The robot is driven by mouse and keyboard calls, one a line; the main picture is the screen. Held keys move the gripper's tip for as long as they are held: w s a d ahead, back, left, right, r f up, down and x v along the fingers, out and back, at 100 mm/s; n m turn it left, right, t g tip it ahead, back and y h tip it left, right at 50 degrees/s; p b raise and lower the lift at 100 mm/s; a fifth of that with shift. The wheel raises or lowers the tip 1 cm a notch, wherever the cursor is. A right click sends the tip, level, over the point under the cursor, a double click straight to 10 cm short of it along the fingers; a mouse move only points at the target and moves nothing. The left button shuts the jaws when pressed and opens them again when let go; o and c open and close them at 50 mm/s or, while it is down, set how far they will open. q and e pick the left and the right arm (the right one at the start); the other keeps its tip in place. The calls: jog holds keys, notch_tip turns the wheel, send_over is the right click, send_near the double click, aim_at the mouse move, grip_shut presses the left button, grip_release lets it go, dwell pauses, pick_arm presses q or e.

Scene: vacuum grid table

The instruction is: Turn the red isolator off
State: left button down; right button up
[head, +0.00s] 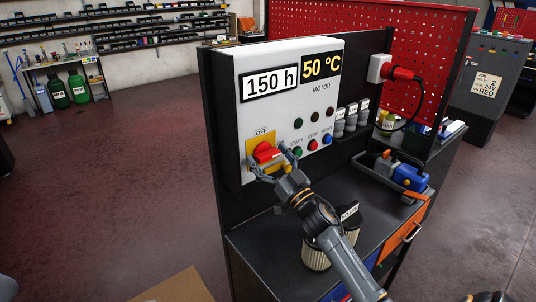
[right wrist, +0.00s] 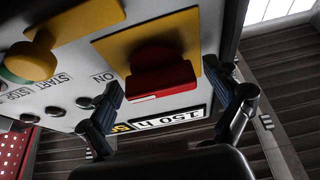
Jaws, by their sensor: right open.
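The red isolator (head: 266,152) is a rotary handle on a yellow plate (head: 250,150), low on the left of the white control box (head: 240,70). An OFF label (head: 261,132) sits above it. My right gripper (head: 268,171) is open just in front of the isolator and partly covers its lower side. In the right wrist view the red handle (right wrist: 160,78) lies between the two spread fingers (right wrist: 172,92), with gaps on both sides. An ON label (right wrist: 103,77) shows beside the yellow plate. My left gripper is not in view.
START, STOP and RESET buttons (head: 312,145) sit right of the isolator. A yellow rounded part (right wrist: 32,62) stands out near START. Striped cylinders (head: 316,255) and a tray with a blue item (head: 408,178) occupy the bench. A red plug (head: 402,73) is at the right. Floor left is clear.

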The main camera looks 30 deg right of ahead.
jog(key=c, duration=1.2)
jog(key=shift+o, duration=0.2)
